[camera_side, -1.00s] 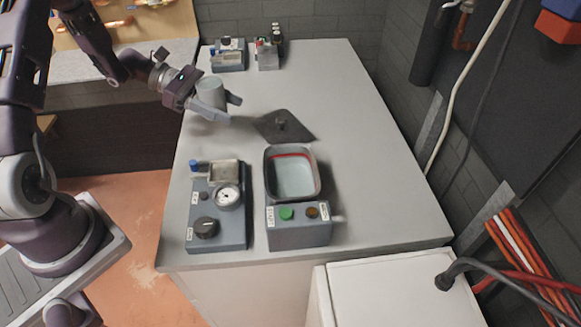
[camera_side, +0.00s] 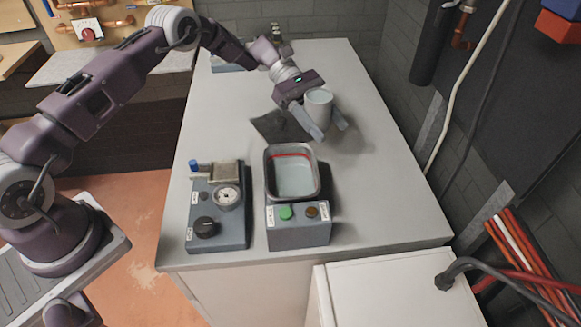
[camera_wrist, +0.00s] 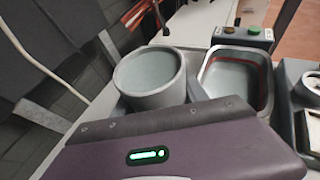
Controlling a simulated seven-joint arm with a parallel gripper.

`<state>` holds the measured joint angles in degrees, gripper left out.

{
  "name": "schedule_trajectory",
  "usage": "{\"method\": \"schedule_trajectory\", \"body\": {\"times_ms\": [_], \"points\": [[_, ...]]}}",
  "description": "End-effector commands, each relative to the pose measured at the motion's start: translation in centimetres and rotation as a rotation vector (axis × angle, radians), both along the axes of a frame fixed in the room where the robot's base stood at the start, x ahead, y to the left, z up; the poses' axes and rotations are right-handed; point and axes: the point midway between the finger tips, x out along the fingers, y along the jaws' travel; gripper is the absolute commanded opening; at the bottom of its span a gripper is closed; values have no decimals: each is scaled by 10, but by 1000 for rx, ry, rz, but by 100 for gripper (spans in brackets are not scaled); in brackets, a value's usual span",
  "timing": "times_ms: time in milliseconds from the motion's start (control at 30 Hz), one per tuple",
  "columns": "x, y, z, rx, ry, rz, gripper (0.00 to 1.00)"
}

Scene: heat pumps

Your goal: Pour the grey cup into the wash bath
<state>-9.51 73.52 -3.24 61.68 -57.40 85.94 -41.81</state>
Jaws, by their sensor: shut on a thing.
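The grey cup (camera_side: 318,103) is held upright in my gripper (camera_side: 327,128), which is shut on it above the table. In the wrist view the cup (camera_wrist: 151,77) shows its open top with pale contents. The wash bath (camera_side: 292,172) is a metal basin with a red line inside and pale liquid, on the near part of the table. My gripper and the cup are behind the bath and slightly to its right in the side view. In the wrist view the bath (camera_wrist: 262,81) is right of the cup, apart from it.
A control box with green and brown buttons (camera_side: 298,224) stands in front of the bath. A gauge unit (camera_side: 217,205) stands to the left. The table's right side is clear (camera_side: 385,200).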

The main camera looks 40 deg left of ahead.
Motion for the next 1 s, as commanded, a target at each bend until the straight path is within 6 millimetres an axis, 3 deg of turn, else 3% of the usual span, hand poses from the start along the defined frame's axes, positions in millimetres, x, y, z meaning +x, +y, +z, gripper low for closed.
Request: {"method": "schedule_trajectory", "body": {"times_ms": [233,1000], "points": [[-3,-23,-2,1,0,-61,0],[-6,-23,0,4,-71,-61,0]]}}
